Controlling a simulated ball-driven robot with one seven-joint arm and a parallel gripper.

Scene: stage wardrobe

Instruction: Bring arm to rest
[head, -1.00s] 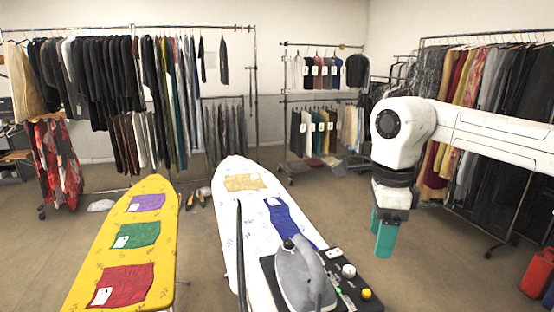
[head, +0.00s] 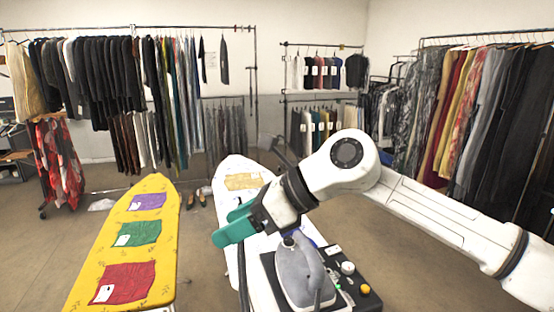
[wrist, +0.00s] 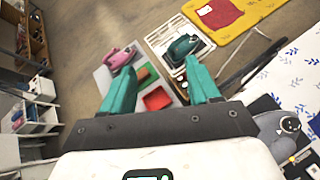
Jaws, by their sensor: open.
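My gripper (head: 232,223) has teal fingers and shows in the middle of the head view, above the white ironing board and to the left of the grey iron. It points down and to the left. In the wrist view the two fingers of my gripper (wrist: 160,85) stand apart with nothing between them, so it is open and empty. My arm reaches in from the right and covers part of the white board and the blue cloth.
A grey iron (head: 302,272) stands on a black control box at the white board's (head: 229,171) near end. A yellow board (head: 120,240) with folded cloths stands left. The wrist view shows a pink iron (wrist: 121,57) and a teal iron (wrist: 182,47). Clothes racks line the back.

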